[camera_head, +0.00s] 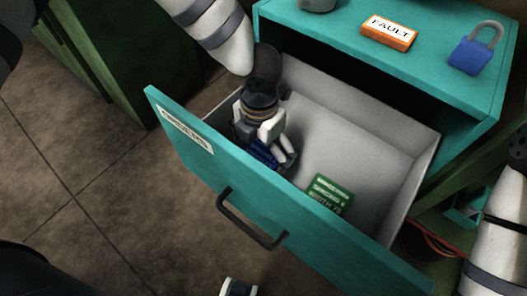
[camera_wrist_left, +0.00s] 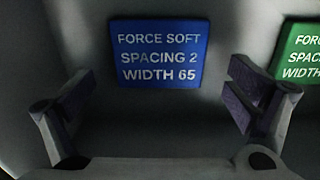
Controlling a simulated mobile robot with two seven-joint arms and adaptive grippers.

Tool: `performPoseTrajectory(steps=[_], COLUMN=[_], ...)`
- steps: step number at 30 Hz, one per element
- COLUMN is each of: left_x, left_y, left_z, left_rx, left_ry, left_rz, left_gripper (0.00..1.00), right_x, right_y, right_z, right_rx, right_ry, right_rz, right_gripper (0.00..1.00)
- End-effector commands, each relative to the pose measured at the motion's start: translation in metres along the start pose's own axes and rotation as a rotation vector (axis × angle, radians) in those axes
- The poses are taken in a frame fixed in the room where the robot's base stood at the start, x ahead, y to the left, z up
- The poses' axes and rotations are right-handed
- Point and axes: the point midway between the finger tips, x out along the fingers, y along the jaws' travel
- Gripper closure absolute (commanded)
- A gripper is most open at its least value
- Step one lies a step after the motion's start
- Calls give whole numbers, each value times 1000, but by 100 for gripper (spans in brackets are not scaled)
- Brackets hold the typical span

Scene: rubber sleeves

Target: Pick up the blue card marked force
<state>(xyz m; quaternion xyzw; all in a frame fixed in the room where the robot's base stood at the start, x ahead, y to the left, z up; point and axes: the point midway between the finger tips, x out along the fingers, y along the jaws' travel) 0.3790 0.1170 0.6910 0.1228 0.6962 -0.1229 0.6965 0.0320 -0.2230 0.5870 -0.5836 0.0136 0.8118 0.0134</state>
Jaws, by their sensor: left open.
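The blue card (camera_wrist_left: 158,55) lies flat on the floor of the open drawer, its print reading FORCE SOFT, SPACING 2, WIDTH 65. In the head view only a blue bit of it (camera_head: 263,154) shows, the rest hidden by my gripper. My left gripper (camera_head: 270,150) reaches down into the drawer over this card. In the left wrist view its two fingers (camera_wrist_left: 161,98) are spread apart and empty, with the card just beyond and between them. I cannot tell how high the fingertips are above the card.
A green card (camera_head: 329,194) lies in the drawer to the right. The teal drawer front (camera_head: 300,262) with its dark handle and the grey side walls surround the gripper. An orange FAULT block (camera_head: 389,31) and a blue padlock (camera_head: 470,55) stand on the cabinet top.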

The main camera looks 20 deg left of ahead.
Motion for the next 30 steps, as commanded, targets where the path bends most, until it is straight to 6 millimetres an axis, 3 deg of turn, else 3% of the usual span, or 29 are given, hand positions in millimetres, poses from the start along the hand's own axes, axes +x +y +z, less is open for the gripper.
performPoseTrajectory(steps=[3,9,16,25,30], left_x=[12,12,12,9,-29], left_y=[0,1,1,1,1], left_z=[0,0,0,0,2], left_rx=[0,0,0,-1,-3], left_ry=[1,-1,-1,-1,-9], left_rz=[0,1,1,1,1], left_gripper=[2,2,53,53,53], right_x=[3,2,2,2,-7], right_y=[0,0,0,0,0], right_z=[1,1,1,1,-3], right_rx=[0,-1,-1,-1,-1], right_ry=[-8,-6,-6,-5,18], right_rz=[0,0,0,0,-1], right_gripper=[60,60,60,60,60])
